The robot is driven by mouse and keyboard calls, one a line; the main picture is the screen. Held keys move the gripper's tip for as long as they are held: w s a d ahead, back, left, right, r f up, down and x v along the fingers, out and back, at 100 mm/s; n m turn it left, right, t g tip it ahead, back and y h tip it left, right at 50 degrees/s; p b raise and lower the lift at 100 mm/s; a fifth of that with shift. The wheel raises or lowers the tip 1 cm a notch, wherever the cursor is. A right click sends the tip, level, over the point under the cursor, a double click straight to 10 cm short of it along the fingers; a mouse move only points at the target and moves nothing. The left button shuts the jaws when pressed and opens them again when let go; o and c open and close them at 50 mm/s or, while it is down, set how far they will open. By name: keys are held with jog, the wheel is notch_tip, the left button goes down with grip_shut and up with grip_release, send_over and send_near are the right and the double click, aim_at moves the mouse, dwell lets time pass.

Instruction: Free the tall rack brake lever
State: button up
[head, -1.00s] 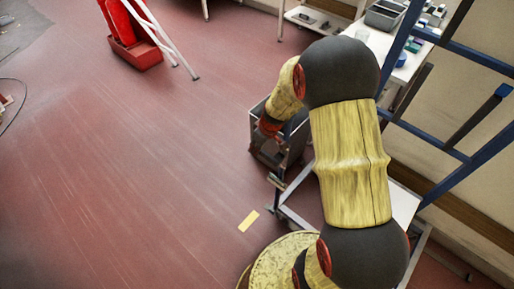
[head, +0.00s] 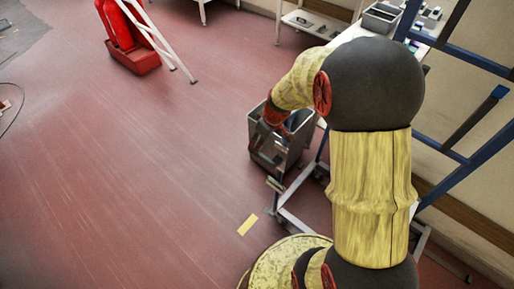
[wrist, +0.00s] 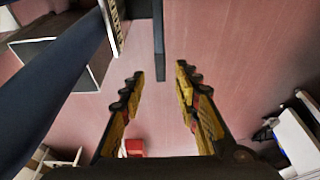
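The tall rack (head: 468,160) has a blue frame and stands at the right of the head view, partly hidden by my arm. A small pale lever-like piece (head: 276,184) sits at the end of its low grey base; I cannot tell for sure that it is the brake lever. My gripper is small and partly hidden in the head view, over a grey metal bin. In the wrist view my gripper (wrist: 160,78) is open, with nothing held. A dark grey-blue bar (wrist: 159,40) ends between or beyond its fingertips; I cannot tell if it touches.
The grey open bin (head: 262,150) stands beside the rack base. In the wrist view a thick dark blue post (wrist: 50,90) crosses the left side, close to my gripper. A yellow floor mark (head: 248,225) lies nearby. The red floor on the left is clear up to a red cart (head: 130,50).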

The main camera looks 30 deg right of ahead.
aim_at(262, 155)
jog(key=v, duration=0.3)
jog(key=shift+s+r, duration=0.15)
jog(key=shift+r, duration=0.15)
jog(key=shift+c, duration=0.5)
